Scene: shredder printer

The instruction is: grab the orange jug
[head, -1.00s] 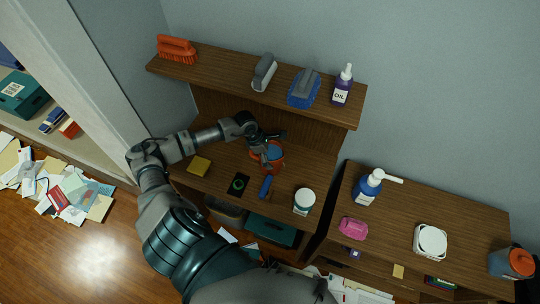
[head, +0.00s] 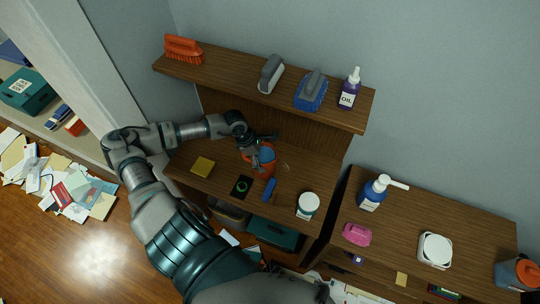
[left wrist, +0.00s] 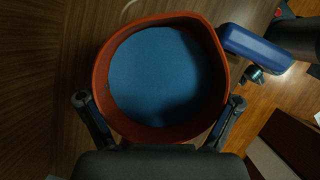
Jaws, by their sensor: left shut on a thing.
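The orange jug (head: 261,170) is on the middle shelf of the wooden unit. In the left wrist view its orange rim (left wrist: 103,65) surrounds a blue inside. My left gripper (head: 262,157) is at the jug in the head view. In the left wrist view, the fingers of my left gripper (left wrist: 160,118) lie on either side of the jug's near wall, and the gripper is shut on it. The gripper and forearm hide part of the jug in the head view. My right gripper is not in view.
A blue object (head: 269,190), a black item with a green ring (head: 241,187), a yellow sponge (head: 203,166) and a white jar (head: 307,205) stand close by on the shelf. The upper shelf (head: 225,72) overhangs behind, holding brushes and an oil bottle (head: 349,90).

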